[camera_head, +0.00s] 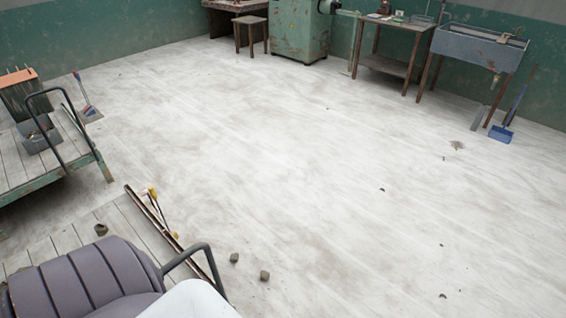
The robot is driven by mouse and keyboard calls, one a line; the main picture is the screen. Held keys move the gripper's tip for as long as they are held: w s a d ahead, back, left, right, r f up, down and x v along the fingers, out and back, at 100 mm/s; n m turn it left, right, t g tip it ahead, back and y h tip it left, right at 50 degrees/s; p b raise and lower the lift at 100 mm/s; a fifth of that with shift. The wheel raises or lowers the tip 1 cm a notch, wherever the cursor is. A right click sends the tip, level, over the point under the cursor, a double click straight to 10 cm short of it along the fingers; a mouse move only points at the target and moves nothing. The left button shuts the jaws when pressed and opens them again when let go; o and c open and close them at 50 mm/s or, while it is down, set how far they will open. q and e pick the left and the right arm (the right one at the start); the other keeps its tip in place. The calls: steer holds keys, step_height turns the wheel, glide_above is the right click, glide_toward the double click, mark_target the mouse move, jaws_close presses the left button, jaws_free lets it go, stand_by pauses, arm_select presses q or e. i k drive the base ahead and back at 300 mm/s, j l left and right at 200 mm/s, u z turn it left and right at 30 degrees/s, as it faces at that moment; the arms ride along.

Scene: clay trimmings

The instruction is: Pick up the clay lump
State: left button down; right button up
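Two small brown lumps that look like clay lie on the pale floor at the lower middle: one lump (234,257) and, to its right and nearer, a second lump (264,275). A third brown lump (101,229) sits on the slatted wooden platform (66,240) at the lower left. I cannot tell which lump the task names. Neither of my grippers shows in the head view.
A padded grey-purple seat-like object (85,280) fills the lower left. A flat cart (40,165) stands behind it. Small dark scraps (442,295) lie on the right floor. A sink (478,48) and worktable (396,24) line the back.

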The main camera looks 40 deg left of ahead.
mark_target(235, 257)
steer(key=i+u, duration=0.15)
steer(key=i, duration=0.35)
steer(key=i+u, duration=0.15)
steer(key=i, duration=0.4)
steer(key=i+l+u, duration=0.15)
steer(key=i, duration=0.35)
steer(key=i+l+u, duration=0.15)
steer(key=i, duration=0.35)
steer(key=i+u, duration=0.65)
steer(key=i, duration=0.25)
steer(key=i+l+u, duration=0.35)
steer(key=i+j, duration=0.1)
